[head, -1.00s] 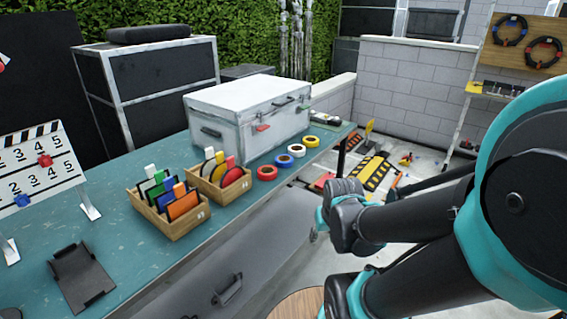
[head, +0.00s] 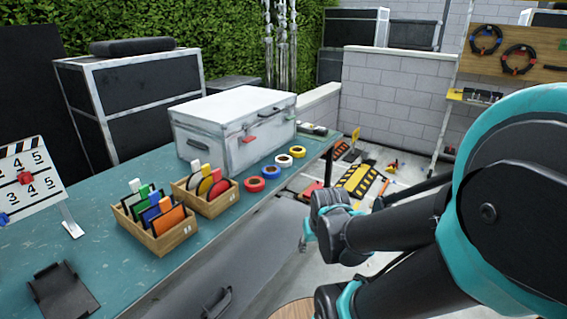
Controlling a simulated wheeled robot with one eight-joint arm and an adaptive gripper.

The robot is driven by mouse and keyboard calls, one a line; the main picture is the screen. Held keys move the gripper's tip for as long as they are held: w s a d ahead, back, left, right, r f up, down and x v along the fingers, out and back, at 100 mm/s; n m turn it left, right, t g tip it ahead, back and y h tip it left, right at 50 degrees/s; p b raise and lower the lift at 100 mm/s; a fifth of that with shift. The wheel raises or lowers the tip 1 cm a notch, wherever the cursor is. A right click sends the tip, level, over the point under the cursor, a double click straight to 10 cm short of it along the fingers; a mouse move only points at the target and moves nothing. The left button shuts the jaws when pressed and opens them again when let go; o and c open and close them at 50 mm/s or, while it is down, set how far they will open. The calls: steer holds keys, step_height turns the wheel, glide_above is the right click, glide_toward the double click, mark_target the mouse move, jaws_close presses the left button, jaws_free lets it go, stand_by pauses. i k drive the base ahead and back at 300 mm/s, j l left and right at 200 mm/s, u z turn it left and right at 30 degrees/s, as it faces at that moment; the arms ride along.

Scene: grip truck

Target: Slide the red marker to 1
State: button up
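The red marker (head: 25,179) is a small block on the white number board (head: 45,198) at the far left of the head view. It sits just under the upper row of numbers, near the 4. The board is cut off by the left picture edge, so its 1 is out of view. A blue marker (head: 3,219) under the lower row is partly cut off. My folded arm fills the right side, apart from the board. I see no gripper fingers.
The board stands on a teal table (head: 120,290). A black tray (head: 62,292) lies in front of it. Wooden boxes of coloured cards (head: 175,238), tape rolls (head: 255,184) and a white case (head: 235,125) stand to the right. Yellow-black ramps (head: 357,181) lie on the floor.

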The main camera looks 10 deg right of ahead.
mark_target(24, 178)
steer(key=u, duration=1.8)
